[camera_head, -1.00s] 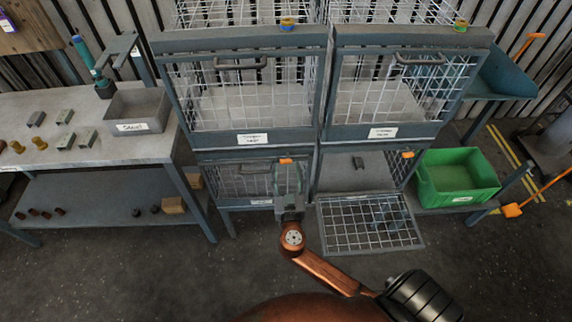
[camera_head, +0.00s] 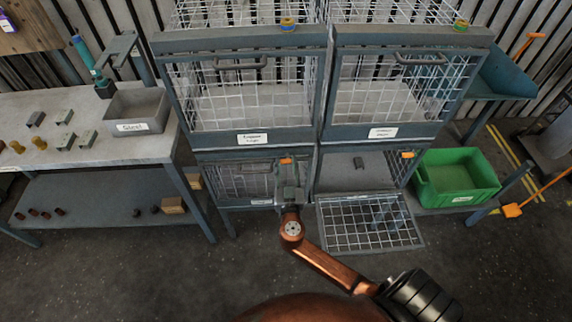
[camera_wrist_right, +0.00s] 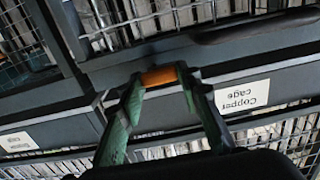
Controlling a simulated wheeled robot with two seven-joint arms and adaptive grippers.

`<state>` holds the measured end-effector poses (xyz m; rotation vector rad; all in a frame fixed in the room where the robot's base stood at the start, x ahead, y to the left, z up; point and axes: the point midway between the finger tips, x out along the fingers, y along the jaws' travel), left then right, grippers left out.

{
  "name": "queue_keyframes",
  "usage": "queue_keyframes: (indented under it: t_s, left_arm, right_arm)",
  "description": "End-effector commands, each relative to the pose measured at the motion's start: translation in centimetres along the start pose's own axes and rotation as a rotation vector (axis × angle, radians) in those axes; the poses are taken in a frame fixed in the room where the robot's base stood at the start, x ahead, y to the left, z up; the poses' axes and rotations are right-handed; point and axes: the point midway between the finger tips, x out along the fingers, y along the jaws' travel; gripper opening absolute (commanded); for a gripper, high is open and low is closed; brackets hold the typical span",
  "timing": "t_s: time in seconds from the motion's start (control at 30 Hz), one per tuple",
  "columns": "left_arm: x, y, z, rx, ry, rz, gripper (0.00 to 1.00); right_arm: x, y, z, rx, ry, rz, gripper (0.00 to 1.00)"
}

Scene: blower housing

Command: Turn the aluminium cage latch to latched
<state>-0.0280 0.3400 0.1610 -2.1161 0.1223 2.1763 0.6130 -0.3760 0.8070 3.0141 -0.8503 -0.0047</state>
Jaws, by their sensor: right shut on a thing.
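An orange latch (camera_head: 286,160) sits at the top edge of the lower left cage (camera_head: 240,181), whose mesh door stands upright. The small label on that cage is too blurred to read. My right gripper (camera_head: 289,175) is in front of the latch. In the right wrist view, the green fingers of the right gripper (camera_wrist_right: 162,78) are shut on the orange latch (camera_wrist_right: 158,76), which lies roughly level between the tips. The fingers hide part of the latch, so its exact turn is hard to tell. My left gripper is not in view.
The lower right cage door (camera_head: 369,222) lies folded down, with another orange latch (camera_head: 407,155) above. A "Copper cage" label (camera_wrist_right: 242,95) is beside the gripper in the wrist view. A green bin (camera_head: 457,178) stands right; a workbench (camera_head: 60,155) with a grey tray stands left.

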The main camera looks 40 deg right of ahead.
Motion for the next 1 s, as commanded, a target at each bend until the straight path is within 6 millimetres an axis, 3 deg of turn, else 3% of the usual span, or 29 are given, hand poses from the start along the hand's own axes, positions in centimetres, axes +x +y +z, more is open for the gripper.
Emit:
queue_keyframes:
  t_s: [0.17,0.57,1.0]
  left_arm:
    - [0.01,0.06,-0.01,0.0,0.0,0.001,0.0]
    - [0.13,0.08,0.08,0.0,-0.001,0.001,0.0]
    - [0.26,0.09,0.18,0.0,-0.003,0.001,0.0]
  right_arm:
    - [-0.01,0.05,0.02,0.0,0.0,0.001,0.07]
    - [-0.02,0.05,0.12,-0.077,-0.001,0.002,0.07]
    - [0.0,0.0,0.4,-0.441,-0.001,0.003,0.07]
